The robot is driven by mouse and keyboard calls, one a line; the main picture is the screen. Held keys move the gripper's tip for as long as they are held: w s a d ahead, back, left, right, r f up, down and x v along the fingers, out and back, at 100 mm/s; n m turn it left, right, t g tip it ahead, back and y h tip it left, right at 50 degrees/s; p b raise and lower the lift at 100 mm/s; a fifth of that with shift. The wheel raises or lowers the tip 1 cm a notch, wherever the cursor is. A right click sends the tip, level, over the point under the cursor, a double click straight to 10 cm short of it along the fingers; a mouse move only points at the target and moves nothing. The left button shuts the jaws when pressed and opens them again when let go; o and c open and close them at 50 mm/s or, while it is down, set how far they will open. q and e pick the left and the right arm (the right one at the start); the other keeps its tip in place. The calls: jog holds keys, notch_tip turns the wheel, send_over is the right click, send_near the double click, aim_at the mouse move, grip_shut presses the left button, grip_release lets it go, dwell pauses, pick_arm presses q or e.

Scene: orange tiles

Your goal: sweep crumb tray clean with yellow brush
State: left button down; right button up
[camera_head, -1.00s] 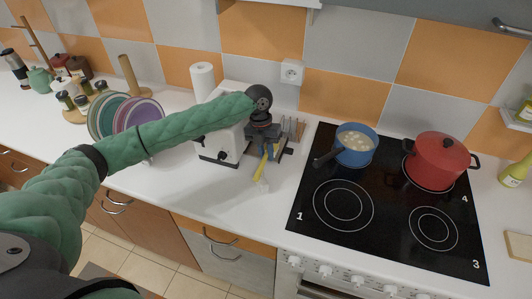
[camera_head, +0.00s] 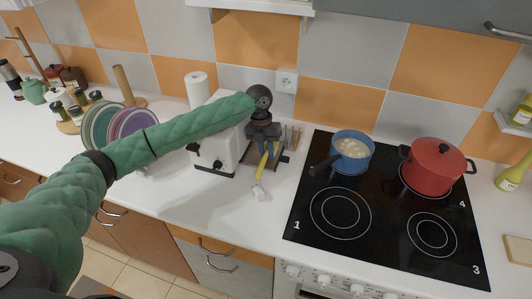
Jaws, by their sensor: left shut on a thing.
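My left gripper (camera_head: 264,143) is shut on the yellow brush (camera_head: 262,168), to the right of the white toaster (camera_head: 213,145). The brush slants down, with its pale head (camera_head: 258,191) low and toward the counter's front; whether it touches the counter I cannot tell. The dark crumb tray (camera_head: 284,158) shows partly behind and to the right of the gripper, beside the toaster. My gripper and the brush hide part of it, and crumbs on it are too small to make out. My right gripper is out of view.
A black stove (camera_head: 385,215) lies right of the gripper, with a blue pot (camera_head: 351,152) and a red pot (camera_head: 434,168) on it. A paper roll (camera_head: 197,89) and a plate rack with plates (camera_head: 122,124) stand left. The white counter (camera_head: 205,197) is clear in front of the toaster.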

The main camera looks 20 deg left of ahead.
aim_at(262, 163)
pick_arm(q)
jog(key=shift+s+r+p, duration=0.1)
jog(key=shift+s+p, duration=0.5)
jog(key=shift+s, duration=0.75)
jog(key=shift+s+a+p, duration=0.1)
jog(key=shift+s+p, duration=0.3)
jog(key=shift+s, duration=0.85)
jog(key=shift+w, duration=0.1)
jog(key=shift+w+b, duration=0.55)
jog(key=shift+w, duration=2)
jog(key=shift+s, duration=0.15)
jog(key=shift+s+p, duration=0.55)
jog(key=shift+s, duration=0.55)
jog(key=shift+s+p, duration=0.45)
jog(key=shift+s, duration=0.95)
